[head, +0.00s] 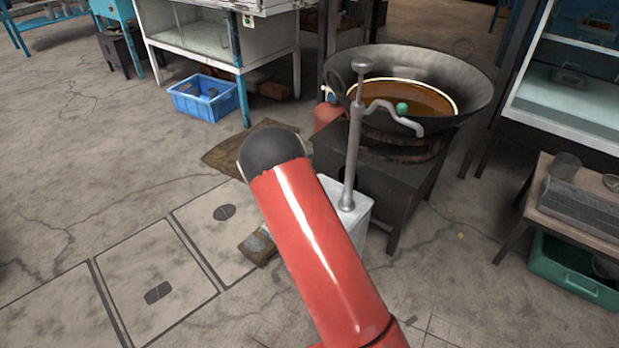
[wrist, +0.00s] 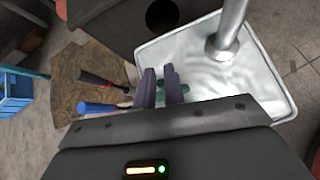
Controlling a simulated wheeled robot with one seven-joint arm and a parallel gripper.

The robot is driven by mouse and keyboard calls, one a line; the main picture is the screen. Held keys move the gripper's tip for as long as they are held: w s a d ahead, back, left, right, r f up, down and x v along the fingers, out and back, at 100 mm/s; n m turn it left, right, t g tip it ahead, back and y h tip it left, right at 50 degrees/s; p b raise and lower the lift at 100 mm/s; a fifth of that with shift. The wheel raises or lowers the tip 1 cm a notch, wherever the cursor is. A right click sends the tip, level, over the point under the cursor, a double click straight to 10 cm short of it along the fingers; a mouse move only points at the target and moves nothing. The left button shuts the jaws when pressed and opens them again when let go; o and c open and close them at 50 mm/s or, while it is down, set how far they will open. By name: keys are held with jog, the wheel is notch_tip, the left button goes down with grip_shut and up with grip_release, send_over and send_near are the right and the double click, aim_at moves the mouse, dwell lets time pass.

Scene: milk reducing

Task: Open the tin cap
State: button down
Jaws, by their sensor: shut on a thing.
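The tin (head: 362,213) is a pale, square metal can on the floor, partly hidden behind my red arm in the head view. Its silvery top (wrist: 270,85) fills the upper right of the wrist view, with a grey metal pipe rising from it. A small green cap (wrist: 184,88) is at the tin's left edge in the wrist view. My gripper (wrist: 162,74) reaches over that edge, its two dark purple fingers close together and shut on the green cap. The fingers hide much of the cap. In the head view my arm hides the gripper.
The upright grey pipe (head: 354,140) has a bent arm with a green ball. A black stove (head: 385,190) with a large wok (head: 470,80) stands behind the tin. Tools with blue (wrist: 97,108) and black handles lie left of the tin. Open floor lies at left.

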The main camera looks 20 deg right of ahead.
jog(key=c, duration=1.5)
grip_release()
jog(key=shift+w+a+r, duration=0.1)
jog(key=shift+w+r, duration=0.05)
jog(key=shift+w, duration=0.05)
jog(key=shift+c, duration=0.2)
jog(key=shift+o, duration=0.3)
jog(key=v, duration=0.7)
jog(key=shift+s+a, duration=0.25)
jog(key=shift+s, duration=0.05)
jog(key=shift+r, duration=0.1)
